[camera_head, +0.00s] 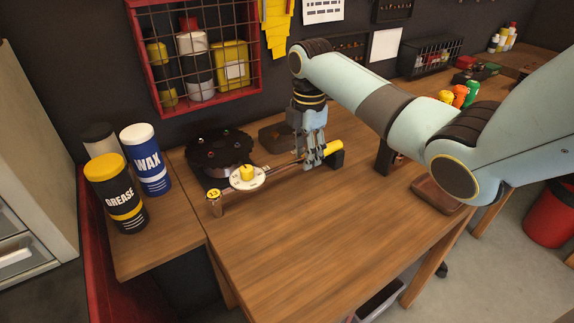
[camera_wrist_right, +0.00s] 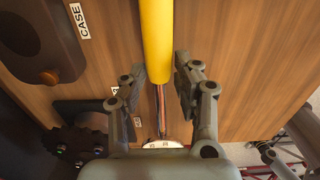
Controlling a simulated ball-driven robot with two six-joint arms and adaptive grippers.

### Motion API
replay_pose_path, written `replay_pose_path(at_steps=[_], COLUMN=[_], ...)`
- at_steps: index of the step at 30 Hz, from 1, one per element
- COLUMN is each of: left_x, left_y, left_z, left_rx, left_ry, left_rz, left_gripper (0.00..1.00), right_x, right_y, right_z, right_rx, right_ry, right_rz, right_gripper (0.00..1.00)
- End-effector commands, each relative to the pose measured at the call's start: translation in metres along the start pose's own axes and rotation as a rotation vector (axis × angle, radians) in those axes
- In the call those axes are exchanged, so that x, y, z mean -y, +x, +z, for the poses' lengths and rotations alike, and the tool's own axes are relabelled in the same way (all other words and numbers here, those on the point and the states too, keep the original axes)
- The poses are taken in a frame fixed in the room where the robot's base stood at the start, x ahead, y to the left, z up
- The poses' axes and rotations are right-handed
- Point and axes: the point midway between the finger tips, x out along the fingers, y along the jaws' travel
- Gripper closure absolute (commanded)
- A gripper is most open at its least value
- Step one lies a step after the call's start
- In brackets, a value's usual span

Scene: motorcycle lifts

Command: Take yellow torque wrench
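The torque wrench has a yellow handle (camera_head: 333,147), a thin shaft and a round white dial (camera_head: 247,180) with a yellow centre. It lies across the wooden table, the handle end by a small black block (camera_head: 337,159). My right gripper (camera_head: 313,160) points down over the wrench beside the yellow handle. In the right wrist view the yellow handle (camera_wrist_right: 156,45) runs between the fingers of my right gripper (camera_wrist_right: 164,75). They are open, with a gap visible on each side. Whether they are down at wrench height is hard to tell. My left gripper is not in view.
A black toothed disc (camera_head: 218,150) stands behind the dial. A small post with a yellow top (camera_head: 214,200) stands in front of it. GREASE (camera_head: 115,195) and WAX (camera_head: 146,160) containers stand at left. A brown tray (camera_head: 440,194) lies at right. The table's front is clear.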

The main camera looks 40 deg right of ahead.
Motion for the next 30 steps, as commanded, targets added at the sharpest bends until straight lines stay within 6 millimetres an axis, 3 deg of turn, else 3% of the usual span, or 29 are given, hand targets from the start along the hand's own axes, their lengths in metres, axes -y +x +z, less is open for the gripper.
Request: replay_pose_path(at_steps=[1, 6, 22, 30], left_x=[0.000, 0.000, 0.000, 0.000], left_y=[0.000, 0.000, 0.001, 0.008], left_z=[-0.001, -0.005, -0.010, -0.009], left_rx=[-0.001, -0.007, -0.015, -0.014], left_ry=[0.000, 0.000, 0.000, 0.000], left_rz=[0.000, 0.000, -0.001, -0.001], left_gripper=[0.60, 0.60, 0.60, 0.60], right_x=[0.000, 0.000, -0.002, -0.002], right_y=[0.000, 0.000, -0.006, -0.042], right_z=[0.000, 0.000, 0.000, 0.001], right_rx=[0.000, 0.000, 0.000, 0.001], right_ry=[0.000, 0.000, 0.000, 0.000], right_rz=[0.000, 0.000, 0.004, 0.008], right_gripper=[0.78, 1.00, 1.00, 1.00])
